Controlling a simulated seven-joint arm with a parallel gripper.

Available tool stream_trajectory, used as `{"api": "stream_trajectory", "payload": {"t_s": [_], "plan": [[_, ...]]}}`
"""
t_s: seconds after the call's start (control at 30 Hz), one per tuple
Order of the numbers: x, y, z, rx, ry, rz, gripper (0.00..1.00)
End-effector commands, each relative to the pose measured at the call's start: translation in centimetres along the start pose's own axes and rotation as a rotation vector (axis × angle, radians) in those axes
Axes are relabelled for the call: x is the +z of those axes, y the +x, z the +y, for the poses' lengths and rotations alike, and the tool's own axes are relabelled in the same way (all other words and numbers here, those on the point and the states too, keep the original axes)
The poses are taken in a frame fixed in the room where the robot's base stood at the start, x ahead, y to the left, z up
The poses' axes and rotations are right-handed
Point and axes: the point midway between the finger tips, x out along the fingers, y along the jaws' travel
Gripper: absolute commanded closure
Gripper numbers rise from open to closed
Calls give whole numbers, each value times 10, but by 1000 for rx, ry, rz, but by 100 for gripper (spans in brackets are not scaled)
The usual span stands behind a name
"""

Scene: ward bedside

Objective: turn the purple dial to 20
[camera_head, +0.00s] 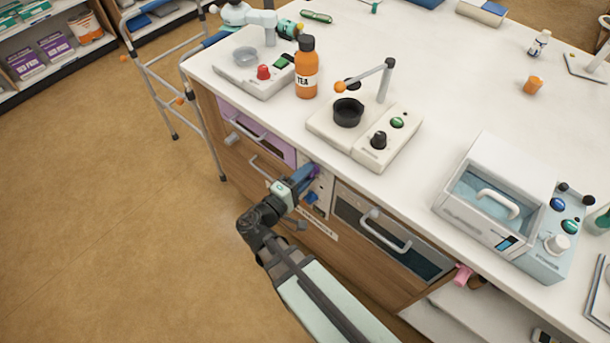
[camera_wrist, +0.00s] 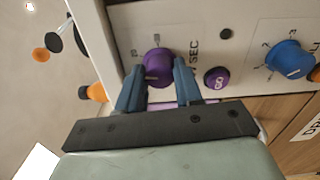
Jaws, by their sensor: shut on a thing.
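The purple dial (camera_wrist: 158,68) sits on a pale front panel in the wrist view, with a small light pointer mark on it. Part of a scale and the letters "SEC" show beside it; the rest of the scale is hidden by my fingers. My gripper (camera_wrist: 159,88) has its two blue fingers on either side of the dial, shut on it. In the head view, my gripper (camera_head: 303,180) reaches the panel (camera_head: 322,187) in the counter front, and the dial (camera_head: 315,171) shows only as a bit of purple beside the fingers.
A purple "GO" button (camera_wrist: 216,78) and a blue dial (camera_wrist: 289,59) lie right of the purple dial. In the head view, an oven-like drawer (camera_head: 385,235) with a handle is to the right and a purple-fronted drawer (camera_head: 255,133) to the left. The floor (camera_head: 110,220) at left is clear.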

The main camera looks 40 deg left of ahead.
Motion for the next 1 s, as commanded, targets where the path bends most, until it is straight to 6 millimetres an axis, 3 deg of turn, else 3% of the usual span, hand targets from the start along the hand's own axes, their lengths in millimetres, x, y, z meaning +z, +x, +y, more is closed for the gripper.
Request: {"api": "stream_trajectory", "payload": {"t_s": [0.4,1.0], "plan": [[0,0,0,-1,273,0,96],[0,0,0,-1,357,0,96]]}}
